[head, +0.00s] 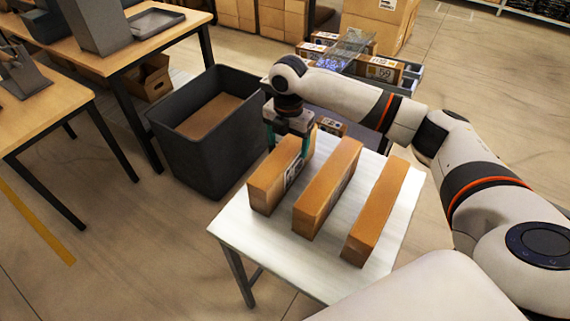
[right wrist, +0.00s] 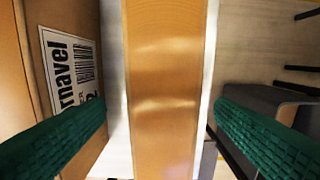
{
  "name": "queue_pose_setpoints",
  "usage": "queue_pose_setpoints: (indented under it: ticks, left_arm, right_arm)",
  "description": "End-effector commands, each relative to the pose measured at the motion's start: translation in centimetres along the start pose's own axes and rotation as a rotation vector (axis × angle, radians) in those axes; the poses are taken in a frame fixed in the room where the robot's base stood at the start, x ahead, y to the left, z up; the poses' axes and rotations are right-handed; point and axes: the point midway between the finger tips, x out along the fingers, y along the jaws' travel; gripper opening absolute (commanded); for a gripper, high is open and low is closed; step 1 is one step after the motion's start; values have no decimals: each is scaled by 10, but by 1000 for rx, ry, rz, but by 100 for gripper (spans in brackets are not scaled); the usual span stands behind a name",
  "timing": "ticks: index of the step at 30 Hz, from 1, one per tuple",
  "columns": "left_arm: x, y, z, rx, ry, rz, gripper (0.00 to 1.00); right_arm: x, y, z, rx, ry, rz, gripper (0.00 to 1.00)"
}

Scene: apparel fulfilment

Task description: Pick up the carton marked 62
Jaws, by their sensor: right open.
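Three long orange-brown cartons stand side by side on a white table (head: 245,236): a left one (head: 265,190), a middle one (head: 322,200) and a right one (head: 375,212). No 62 is readable on them. My right gripper (head: 288,143) is at the far end of the left carton, fingers apart on either side of it. In the right wrist view the open green fingers (right wrist: 160,135) straddle a plain carton face (right wrist: 165,80), with gaps on both sides. A neighbouring carton (right wrist: 40,60) there bears a barcode label, its number mostly hidden. My left gripper is out of view.
A dark grey bin (head: 172,148) with a brown bottom stands left of the table. Wooden desks (head: 60,92) are further left. Behind my right arm are more labelled cartons (head: 378,70) and large boxes (head: 375,20). The middle and right cartons stand close by with narrow gaps.

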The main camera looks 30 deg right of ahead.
Motion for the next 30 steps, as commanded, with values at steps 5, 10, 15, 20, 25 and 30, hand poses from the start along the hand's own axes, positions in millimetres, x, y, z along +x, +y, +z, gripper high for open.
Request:
queue_pose_setpoints:
  ticks: [5,10,15,20,25,30]
  left_arm:
    - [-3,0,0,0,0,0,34]
    - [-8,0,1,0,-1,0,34]
    - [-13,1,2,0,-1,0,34]
    - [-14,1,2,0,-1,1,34]
    - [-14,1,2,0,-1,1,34]
    - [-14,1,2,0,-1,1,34]
  right_arm:
    - [18,0,1,-1,-1,0,78]
    - [32,-1,6,-2,-1,2,78]
    - [58,-2,11,0,-1,3,78]
    - [71,-2,10,-1,1,0,78]
    - [72,-2,10,-2,1,-1,78]
    - [71,-2,10,-1,1,-1,57]
